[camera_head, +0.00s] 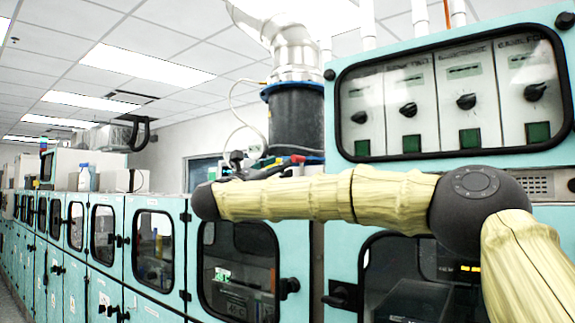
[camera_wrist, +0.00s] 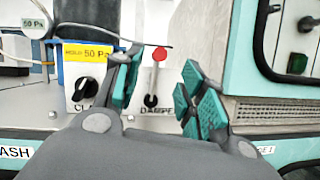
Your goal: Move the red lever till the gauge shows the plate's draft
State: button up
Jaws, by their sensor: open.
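In the wrist view a red-knobbed lever (camera_wrist: 160,54) stands upright on a pale panel above a partly hidden label. My gripper (camera_wrist: 162,62) is open, with one teal-padded finger on each side of the lever. I cannot tell whether either finger touches it. A yellow plate (camera_wrist: 88,54) reads "HOLD 50 Pa". A round white gauge (camera_wrist: 36,24), cut by the top edge, carries a "50 Pa" marking; its needle is not clear.
A black knob (camera_wrist: 84,92) sits below the plate, left of the lever. A dark cylinder with a blue base (camera_head: 295,120) stands behind my gripper. Teal cabinets (camera_head: 105,265) with windows line the left. A windowed control panel (camera_head: 450,95) is at the upper right.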

jog(key=shift+v, duration=1.35)
jog(key=shift+f, duration=0.1)
